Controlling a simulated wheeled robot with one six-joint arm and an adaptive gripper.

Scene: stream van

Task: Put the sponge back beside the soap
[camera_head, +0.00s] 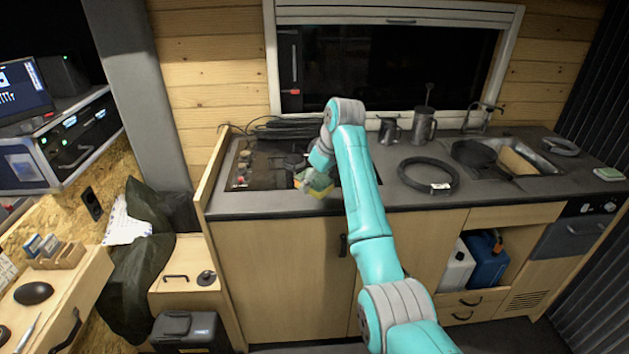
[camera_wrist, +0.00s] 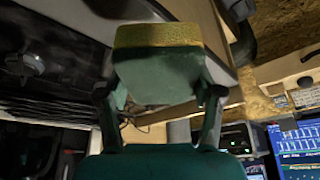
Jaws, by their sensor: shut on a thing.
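The sponge (camera_wrist: 155,72), with a yellow layer and a green layer, is between the two fingers of my gripper (camera_wrist: 160,95) in the wrist view. My gripper is shut on it. In the head view the sponge (camera_head: 321,188) shows at the end of my arm, over the front of the hob at the counter's left part. My gripper (camera_head: 311,178) is small there and partly covered by the arm. A small pale green-and-white item (camera_head: 609,174) lies at the counter's far right; I cannot tell whether it is the soap.
A black cable coil (camera_head: 428,176) lies mid-counter. A dark pan (camera_head: 474,154) sits by the sink (camera_head: 535,160), which has a tan board over part of it. Metal jugs (camera_head: 424,127) stand at the back. A wooden side panel (camera_head: 212,175) bounds the left end.

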